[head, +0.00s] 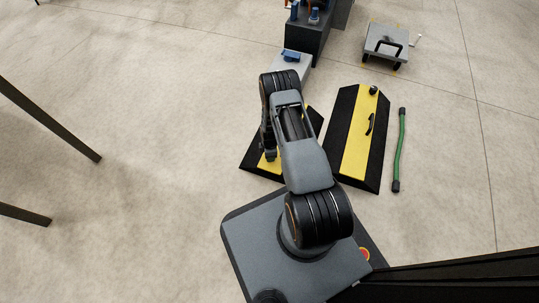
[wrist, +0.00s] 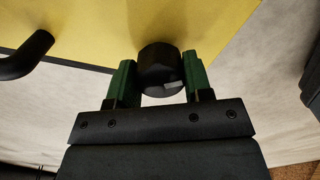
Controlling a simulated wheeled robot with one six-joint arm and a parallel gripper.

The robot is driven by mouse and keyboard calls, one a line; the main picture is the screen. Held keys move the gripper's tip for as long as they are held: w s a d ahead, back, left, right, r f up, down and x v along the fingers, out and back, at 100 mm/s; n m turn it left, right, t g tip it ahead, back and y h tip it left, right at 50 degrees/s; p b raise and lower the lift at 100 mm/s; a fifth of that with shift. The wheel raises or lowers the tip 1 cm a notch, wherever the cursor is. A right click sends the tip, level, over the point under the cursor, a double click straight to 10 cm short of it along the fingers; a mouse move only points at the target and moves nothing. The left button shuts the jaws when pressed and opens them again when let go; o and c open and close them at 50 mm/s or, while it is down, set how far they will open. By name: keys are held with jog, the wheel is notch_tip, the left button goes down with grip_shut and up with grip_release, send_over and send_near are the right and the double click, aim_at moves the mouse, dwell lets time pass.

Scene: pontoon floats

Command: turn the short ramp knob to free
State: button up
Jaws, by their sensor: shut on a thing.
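The short ramp (head: 313,121), black with a yellow band, lies on the floor at the left of a longer one and is partly hidden by my arm. My gripper (head: 268,152) is low over its near-left part. In the wrist view my gripper (wrist: 160,78) has its green fingers shut on a round black knob (wrist: 160,60) at the edge of the yellow band (wrist: 110,30). The knob's face has a small pale mark, pointing to the right. A black handle (wrist: 25,57) stands left of the knob. The knob is hidden in the head view.
The longer black and yellow ramp (head: 357,140), with its own handle and knob, lies close on the right. A green bar (head: 400,150) with black ends lies beyond it. A grey cart (head: 385,45) and a dark block (head: 307,38) stand farther back.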

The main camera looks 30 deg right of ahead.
jog(key=m, duration=0.3)
jog(key=shift+m, duration=0.4)
jog(key=shift+m+b, duration=0.4)
jog(key=shift+m, duration=1.4)
jog(key=o, duration=0.9)
jog(key=shift+o, duration=0.2)
jog(key=shift+r, duration=0.1)
notch_tip(320, 180, up, 14)
jog(key=p, duration=0.6)
jog(key=shift+d+f, duration=0.15)
jog(key=shift+f, duration=0.05)
